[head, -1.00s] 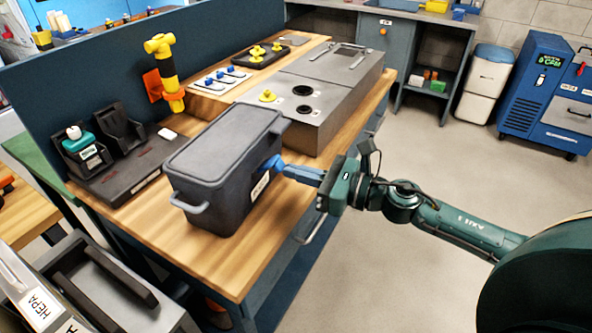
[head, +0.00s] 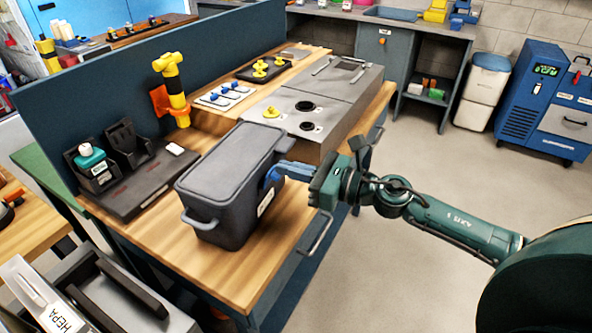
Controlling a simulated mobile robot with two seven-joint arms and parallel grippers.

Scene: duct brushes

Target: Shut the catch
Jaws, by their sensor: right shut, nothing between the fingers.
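A dark grey lidded box (head: 228,170) stands on the near part of the wooden bench, its lid lying flat on top. A small blue catch (head: 271,175) shows on the box's right side, near its far end and beside a white label. It is partly hidden by my fingers, and I cannot tell how far it is closed. My right gripper (head: 280,167) is shut and empty, its blue fingertips at the catch and the box wall. Whether they touch is not clear. My left gripper is not in view.
A grey metal unit (head: 330,100) with black ports stands behind the box. A yellow-and-black tool (head: 172,90) hangs in an orange holder at the blue panel. A dark tray (head: 135,190) lies left of the box. The floor at right is clear.

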